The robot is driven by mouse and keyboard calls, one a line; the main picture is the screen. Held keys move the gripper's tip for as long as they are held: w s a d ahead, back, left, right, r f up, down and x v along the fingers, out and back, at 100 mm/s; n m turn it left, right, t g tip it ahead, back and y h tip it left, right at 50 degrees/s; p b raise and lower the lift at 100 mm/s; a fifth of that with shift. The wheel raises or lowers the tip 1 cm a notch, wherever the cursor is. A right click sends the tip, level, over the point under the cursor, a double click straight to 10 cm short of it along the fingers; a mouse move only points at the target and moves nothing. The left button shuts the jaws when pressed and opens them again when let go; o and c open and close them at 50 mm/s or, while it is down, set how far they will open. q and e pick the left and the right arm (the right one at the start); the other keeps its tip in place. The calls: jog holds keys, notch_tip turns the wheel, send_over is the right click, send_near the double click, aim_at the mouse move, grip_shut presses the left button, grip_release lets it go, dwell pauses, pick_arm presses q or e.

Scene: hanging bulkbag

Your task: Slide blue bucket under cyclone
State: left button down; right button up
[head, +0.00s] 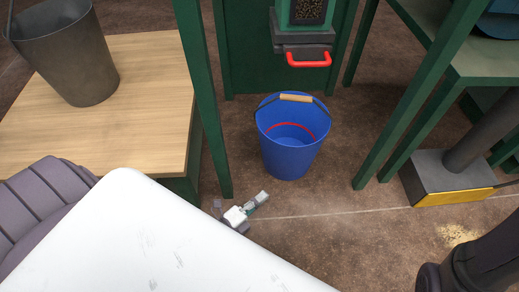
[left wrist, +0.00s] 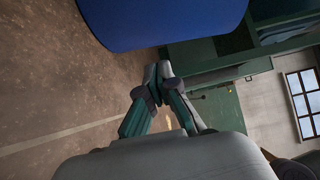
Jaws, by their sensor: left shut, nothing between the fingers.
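The blue bucket (head: 290,150) stands upright on the floor, with a red line inside and a wooden grip on its wire handle. Its blue wall also fills the top of the left wrist view (left wrist: 165,22). Behind and above it is a green unit with a grey outlet and red handle (head: 308,60), which seems to be the cyclone; its top is cut off. My left gripper (head: 257,204) is low, in front and left of the bucket, apart from it. Its fingertips meet in the left wrist view (left wrist: 157,72), shut and empty. My right gripper is not seen.
A green post (head: 205,110) and a wooden platform (head: 150,60) with a grey metal bucket (head: 72,55) stand left. Green frame legs (head: 425,95) and a grey box with a yellow front (head: 455,195) stand right. Bare floor (head: 330,225) lies before the bucket.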

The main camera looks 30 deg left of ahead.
pick_arm(q)
jog(key=b, duration=0.4)
send_near(284, 167)
jog(key=w+d, duration=0.3)
jog(key=d, duration=0.1)
jog(key=shift+w+a+f+b, duration=0.2)
jog(key=shift+w+a+b, duration=0.25)
jog(key=shift+w, duration=0.15)
jog(key=shift+w+a+f+b, duration=0.15)
jog(key=shift+w+a+b, duration=0.2)
jog(key=shift+w, duration=0.25)
jog(key=shift+w+a+r+b, duration=0.15)
jog(key=shift+w+b, duration=0.15)
jog(key=shift+w, duration=0.15)
jog(key=shift+r, duration=0.1)
